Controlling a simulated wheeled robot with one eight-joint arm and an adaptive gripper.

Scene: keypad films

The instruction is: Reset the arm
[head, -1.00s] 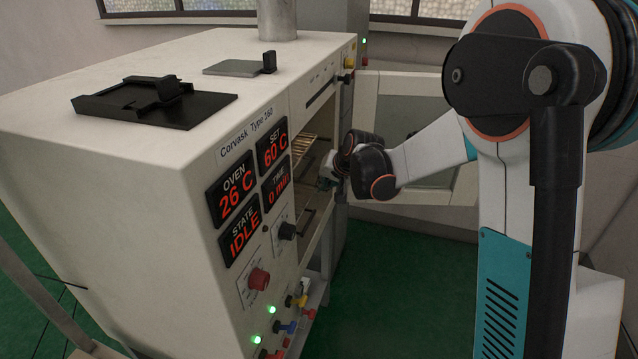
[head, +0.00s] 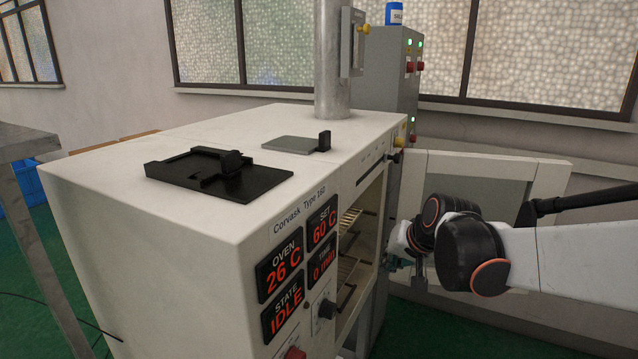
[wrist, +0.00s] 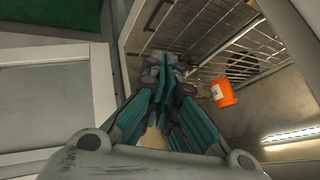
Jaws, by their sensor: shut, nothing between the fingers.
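My arm reaches in from the right in the head view, and its wrist is beside the open front of the white oven (head: 140,235). My gripper (wrist: 168,66), with teal fingers, is shut and empty in the wrist view, pointing toward the oven's wire racks (wrist: 222,52). In the head view the gripper is small and partly hidden by the wrist. The oven door (head: 562,180) stands open behind my arm. An orange container (wrist: 223,92) with a white label is by the racks, to the right of the fingers, apart from them.
The oven's displays (head: 280,270) read 26 C, set 60 C, 0 min and IDLE. A black fixture (head: 262,183) and a grey plate (head: 287,145) lie on its top. A grey cabinet (head: 385,75) stands behind. A metal table (head: 28,138) is at the left.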

